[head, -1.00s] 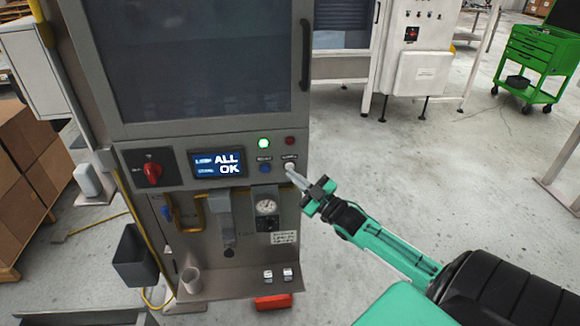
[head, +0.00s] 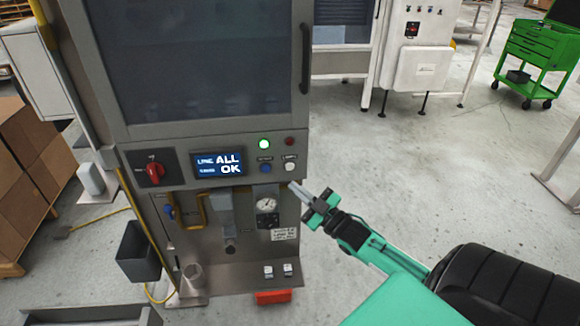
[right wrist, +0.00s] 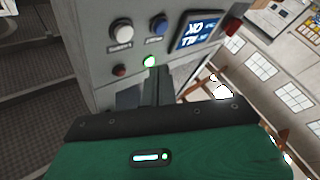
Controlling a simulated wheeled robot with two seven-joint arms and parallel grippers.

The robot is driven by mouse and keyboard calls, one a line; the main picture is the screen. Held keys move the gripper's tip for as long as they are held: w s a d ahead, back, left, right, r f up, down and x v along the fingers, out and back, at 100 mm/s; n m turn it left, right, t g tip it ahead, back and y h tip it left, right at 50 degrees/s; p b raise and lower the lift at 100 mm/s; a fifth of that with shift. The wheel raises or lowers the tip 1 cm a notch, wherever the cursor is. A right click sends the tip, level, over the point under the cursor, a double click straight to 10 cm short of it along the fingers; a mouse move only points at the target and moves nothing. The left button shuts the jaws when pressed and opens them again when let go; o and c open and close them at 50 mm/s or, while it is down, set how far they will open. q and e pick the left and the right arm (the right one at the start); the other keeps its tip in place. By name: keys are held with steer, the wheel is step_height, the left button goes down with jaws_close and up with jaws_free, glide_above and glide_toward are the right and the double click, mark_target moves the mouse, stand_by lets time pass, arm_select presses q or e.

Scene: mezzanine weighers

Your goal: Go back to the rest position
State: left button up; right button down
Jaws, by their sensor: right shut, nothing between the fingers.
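My right gripper (head: 297,189) is shut and empty in the head view. Its fingertips are just below and right of the white button (head: 290,165) on the machine's control panel. I cannot tell from the head view how far they are from the panel. The right wrist view shows the gripper (right wrist: 156,72) near the panel, with the white button (right wrist: 122,32) and a blue button (right wrist: 159,25) to its upper left and above. A lit green lamp (head: 264,144) and a display (head: 218,163) reading "ALL OK" are on the panel. My left gripper is not in view.
A red rotary switch (head: 155,172) is at the panel's left. A gauge (head: 267,204) and a small shelf (head: 235,283) are below. A dark bin (head: 138,254) hangs at the left. A green tool cart (head: 536,55) stands far right. Floor right of the machine is clear.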

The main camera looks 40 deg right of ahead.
stand_by(0.6)
steer(key=s+d+f+m+g+h, duration=0.1)
steer(key=s+f+m+g+h, duration=0.15)
steer(key=f, duration=0.95)
steer(key=s+d+f+m+g+h, duration=0.1)
steer(key=f+g+h, duration=0.15)
steer(key=f, duration=1.05)
steer(key=s+a+f+m+g, duration=0.15)
steer(key=s+f, duration=0.25)
steer(key=f, duration=0.4)
steer(key=s+a+f+g, duration=0.1)
steer(key=s+f+g, duration=0.25)
steer(key=f, duration=0.55)
steer(key=s+a+f+g, duration=0.3)
steer(key=s+a+f, duration=0.2)
steer(key=s, duration=0.6)
steer(key=s+a+f+g, duration=0.3)
steer(key=s+a+f, duration=0.2)
steer(key=s+f, duration=0.4)
steer(key=s+a+f+g, duration=0.4)
steer(key=s+f, duration=0.4)
steer(key=s, duration=0.6)
steer(key=shift+a+y, duration=0.3)
steer(key=shift+a, duration=0.3)
